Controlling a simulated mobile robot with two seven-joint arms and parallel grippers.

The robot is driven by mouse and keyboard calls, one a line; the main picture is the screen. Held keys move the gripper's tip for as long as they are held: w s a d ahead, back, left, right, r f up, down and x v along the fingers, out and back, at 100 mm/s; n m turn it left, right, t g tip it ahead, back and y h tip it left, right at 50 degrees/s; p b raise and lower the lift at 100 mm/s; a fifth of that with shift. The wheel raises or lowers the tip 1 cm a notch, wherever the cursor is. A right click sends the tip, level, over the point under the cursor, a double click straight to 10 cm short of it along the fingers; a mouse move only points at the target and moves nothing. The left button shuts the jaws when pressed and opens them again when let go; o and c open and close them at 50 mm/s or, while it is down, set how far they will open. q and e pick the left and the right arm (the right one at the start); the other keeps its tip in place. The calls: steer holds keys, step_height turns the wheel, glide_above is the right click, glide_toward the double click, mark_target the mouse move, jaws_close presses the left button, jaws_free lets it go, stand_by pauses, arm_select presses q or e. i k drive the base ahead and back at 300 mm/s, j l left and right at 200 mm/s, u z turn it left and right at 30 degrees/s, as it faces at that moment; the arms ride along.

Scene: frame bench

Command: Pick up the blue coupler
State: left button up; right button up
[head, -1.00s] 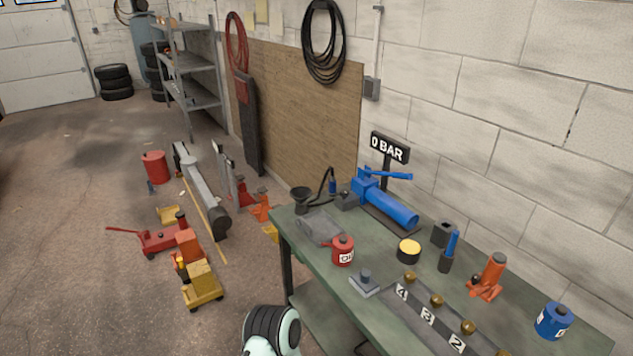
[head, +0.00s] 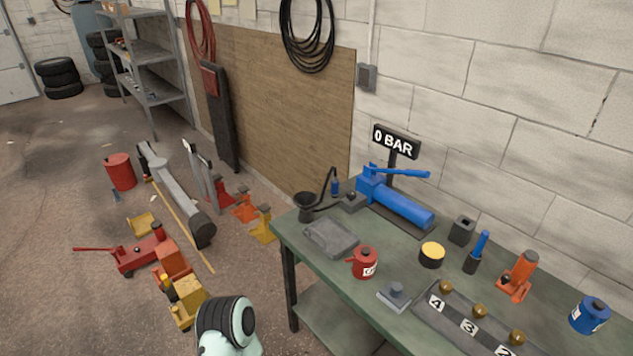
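Close by is a blue hand pump (head: 400,206) with a blue lever. Another slim blue piece (head: 482,242) stands upright in a black sleeve further right. Neither gripper is in view. Only a rounded black and mint part of my own arm shows at the bottom, left of the bench.
On the bench are a red can (head: 364,263), a yellow-topped tin (head: 432,254), an orange jack (head: 518,276), a blue can (head: 589,315) and a numbered rack (head: 462,320). A "0 BAR" sign (head: 396,142) stands behind the pump.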

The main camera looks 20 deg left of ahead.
mark_target(334, 184)
steer(key=i+j, duration=0.1)
steer(key=j, duration=0.35)
steer(key=j+u, duration=0.1)
steer(key=j, duration=0.35)
steer(key=i+j+u, duration=0.1)
steer(key=j, duration=0.3)
steer(key=i+j, duration=0.15)
steer(key=j, duration=0.3)
steer(key=i+j+u, duration=0.1)
steer(key=j, duration=0.3)
